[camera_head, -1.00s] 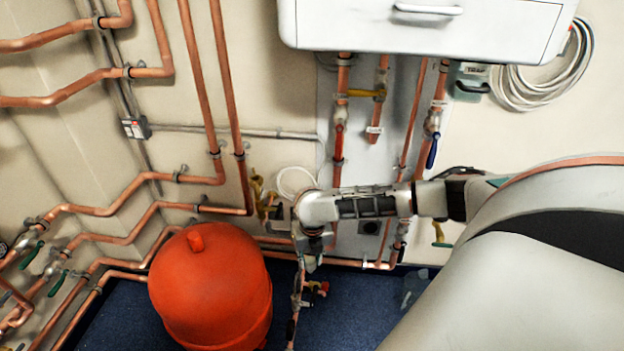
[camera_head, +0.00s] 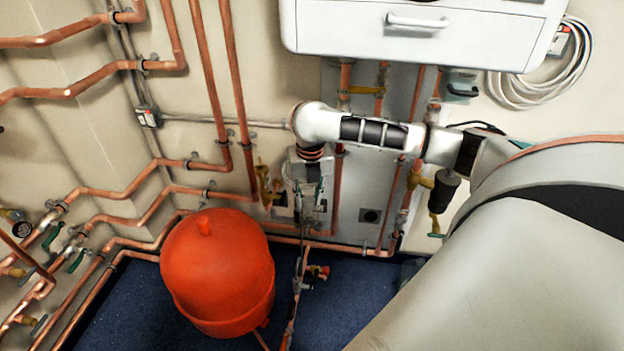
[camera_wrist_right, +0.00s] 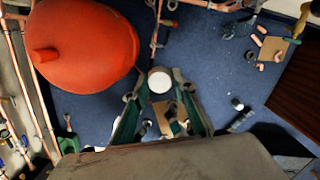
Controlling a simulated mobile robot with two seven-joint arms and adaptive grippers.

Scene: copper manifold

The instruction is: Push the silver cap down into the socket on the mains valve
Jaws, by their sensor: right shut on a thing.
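My right gripper (camera_head: 309,204) hangs from the wrist in front of the back wall. The right wrist view also shows its fingertips (camera_wrist_right: 160,88), shut on a pale round piece that looks like the silver cap (camera_wrist_right: 160,80). In the head view the held piece is too small to make out. An upright copper pipe with a red-handled valve (camera_head: 318,272) stands below the gripper, apart from it; I cannot tell for certain that this is the mains valve. Its socket is too small to make out. My left gripper is not in view.
A red tank (camera_head: 217,270) stands left of the valve, close to the gripper's path. Copper pipes (camera_head: 235,90) run along the wall. A white boiler (camera_head: 420,38) hangs above my arm. Fittings lie on a board (camera_wrist_right: 272,45).

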